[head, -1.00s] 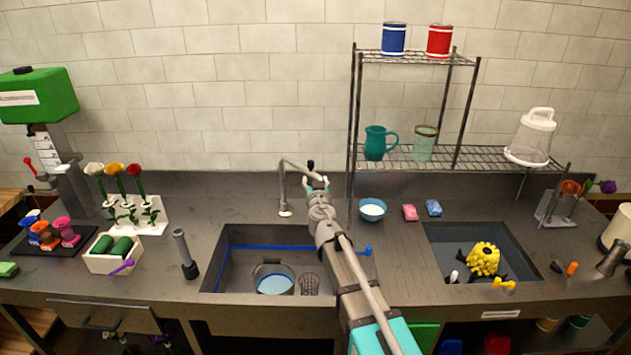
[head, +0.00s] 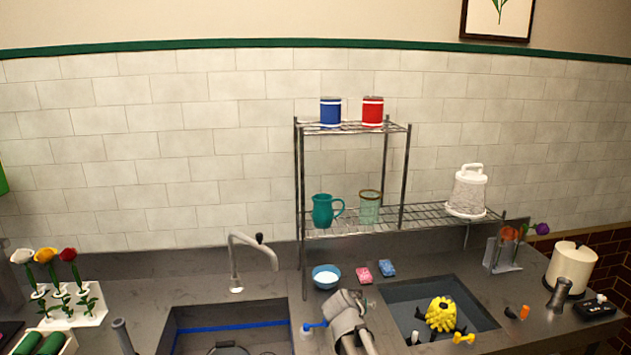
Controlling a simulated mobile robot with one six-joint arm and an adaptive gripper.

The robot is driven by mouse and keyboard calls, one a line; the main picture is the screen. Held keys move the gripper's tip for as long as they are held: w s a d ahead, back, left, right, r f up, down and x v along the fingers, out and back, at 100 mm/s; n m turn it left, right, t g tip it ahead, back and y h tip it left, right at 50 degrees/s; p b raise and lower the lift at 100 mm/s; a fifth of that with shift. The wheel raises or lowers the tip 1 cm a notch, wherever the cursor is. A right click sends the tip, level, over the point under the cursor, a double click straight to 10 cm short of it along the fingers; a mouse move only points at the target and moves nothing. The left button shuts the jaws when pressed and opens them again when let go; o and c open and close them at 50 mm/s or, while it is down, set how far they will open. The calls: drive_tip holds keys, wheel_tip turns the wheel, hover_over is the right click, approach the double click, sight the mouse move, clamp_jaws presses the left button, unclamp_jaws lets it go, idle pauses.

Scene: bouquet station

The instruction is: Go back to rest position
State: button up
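My arm (head: 352,322) rises from the bottom edge of the head view, just right of the left sink. Only grey links and joints of it show, and I cannot make out the fingers of my gripper. The grey tap (head: 249,262) stands behind the left sink (head: 185,312), apart from my arm. I see nothing held.
A blue bowl (head: 326,277), a pink sponge (head: 363,275) and a blue sponge (head: 388,268) lie behind my arm. The wire rack (head: 303,180) stands at the back. A yellow object (head: 441,314) is in the right sink (head: 488,322). Flowers (head: 47,255) stand left.

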drive_tip(key=s+d+f+n+g+y, duration=0.1)
drive_tip(key=s+f+g, duration=0.3)
drive_tip(key=s, duration=0.5)
drive_tip(key=s+d+f+n+g+y, duration=0.2)
drive_tip(key=s+f+g+y, duration=0.1)
drive_tip(key=s, duration=0.7)
drive_tip(key=shift+s+d+f+g+y, duration=0.2)
drive_tip(key=shift+d+f+g+y, duration=0.3)
drive_tip(key=shift+g, duration=0.7)
